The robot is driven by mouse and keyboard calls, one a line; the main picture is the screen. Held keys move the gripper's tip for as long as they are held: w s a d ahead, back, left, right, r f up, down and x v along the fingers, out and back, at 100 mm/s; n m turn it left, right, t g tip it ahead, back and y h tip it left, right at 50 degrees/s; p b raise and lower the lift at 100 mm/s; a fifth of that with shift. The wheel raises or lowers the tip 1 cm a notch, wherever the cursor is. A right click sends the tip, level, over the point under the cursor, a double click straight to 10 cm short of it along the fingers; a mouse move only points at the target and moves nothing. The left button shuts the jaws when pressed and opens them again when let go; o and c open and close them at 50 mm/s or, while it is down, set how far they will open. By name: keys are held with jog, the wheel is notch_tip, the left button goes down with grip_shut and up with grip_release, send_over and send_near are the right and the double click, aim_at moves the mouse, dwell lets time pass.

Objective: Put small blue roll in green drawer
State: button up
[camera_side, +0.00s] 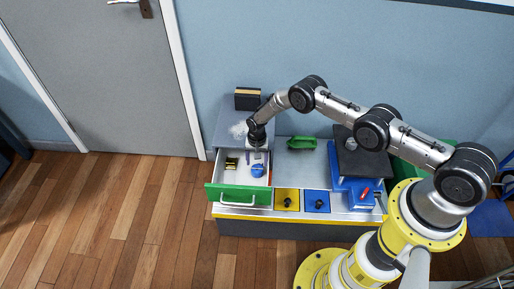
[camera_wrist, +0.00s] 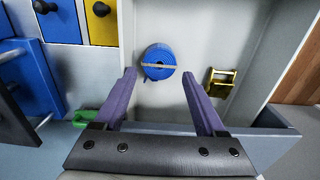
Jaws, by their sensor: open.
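The small blue roll (camera_wrist: 158,62) is a coiled strap with a light band across it. It lies on the pale floor of the pulled-out drawer with the green front (camera_side: 238,195), and shows in the side view (camera_side: 257,170) too. My gripper (camera_side: 256,153) points down over the rear of this drawer. In the wrist view its two purple fingers (camera_wrist: 158,77) are spread apart with nothing between them, and the roll appears just beyond the fingertips, apart from them.
A yellow-and-black item (camera_wrist: 221,83) lies in the same drawer, beside the roll. Closed yellow (camera_side: 287,199) and blue (camera_side: 316,201) drawers are to the right. A green object (camera_side: 301,142) and a blue case (camera_side: 361,196) stand on the counter. The drawer walls rise around the roll.

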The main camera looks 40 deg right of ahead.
notch_tip(320, 180, up, 10)
notch_tip(320, 180, up, 19)
jog(key=n+t, duration=0.1)
jog(key=n, duration=0.1)
send_over(257, 168)
jog(key=s+r+n+t, duration=0.1)
jog(key=s+r, duration=0.4)
jog(key=r, duration=0.8)
jog(key=s+d+r+n+t, duration=0.1)
jog(key=s+r+n, duration=0.1)
jog(key=s+r, duration=0.9)
jog(key=s+r+n+t, duration=0.1)
jog(key=s+n, duration=0.1)
jog(key=s, duration=0.9)
jog(key=s+d+r+n+t, duration=0.1)
jog(key=s+r+n, duration=0.1)
jog(key=s, duration=1)
jog(key=shift+r+t, duration=0.3)
